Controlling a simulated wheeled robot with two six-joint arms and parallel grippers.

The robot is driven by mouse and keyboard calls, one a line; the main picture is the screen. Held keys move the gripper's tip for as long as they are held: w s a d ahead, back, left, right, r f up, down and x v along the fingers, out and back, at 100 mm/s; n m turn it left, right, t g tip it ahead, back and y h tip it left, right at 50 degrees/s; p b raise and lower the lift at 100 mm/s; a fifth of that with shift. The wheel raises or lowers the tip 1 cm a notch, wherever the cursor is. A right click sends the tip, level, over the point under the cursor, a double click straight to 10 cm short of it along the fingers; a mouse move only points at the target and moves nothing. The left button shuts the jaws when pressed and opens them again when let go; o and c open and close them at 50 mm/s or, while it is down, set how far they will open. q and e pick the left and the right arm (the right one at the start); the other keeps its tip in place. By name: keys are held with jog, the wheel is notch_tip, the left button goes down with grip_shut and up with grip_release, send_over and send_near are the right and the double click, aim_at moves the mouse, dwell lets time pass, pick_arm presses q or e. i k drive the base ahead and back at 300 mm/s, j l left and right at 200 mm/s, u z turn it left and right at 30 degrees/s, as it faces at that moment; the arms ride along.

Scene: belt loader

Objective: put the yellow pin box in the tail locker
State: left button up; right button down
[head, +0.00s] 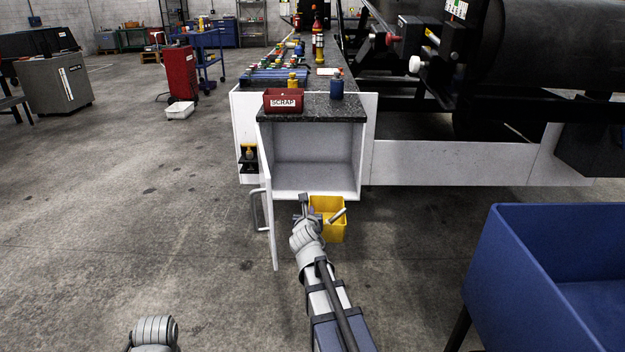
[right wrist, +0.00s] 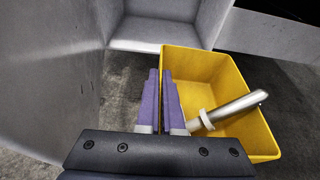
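The yellow pin box (head: 327,232) is an open-topped bin just in front of and below the mouth of the tail locker (head: 312,160). A silver pin with a pale collar (right wrist: 228,110) leans in the box (right wrist: 195,75) and sticks out over its rim. My right gripper (head: 304,203) is at the box's left rim; in the right wrist view its purple fingers (right wrist: 161,100) are close together with the box's left wall between them. The locker is open and empty, with its white door (head: 268,225) swung out at the left. Only part of my left arm shows, at bottom left; its fingers are out of view.
A large blue bin (head: 535,285) stands at the lower right.

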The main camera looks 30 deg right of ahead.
aim_at(326, 185)
jog(key=i+l, duration=1.15)
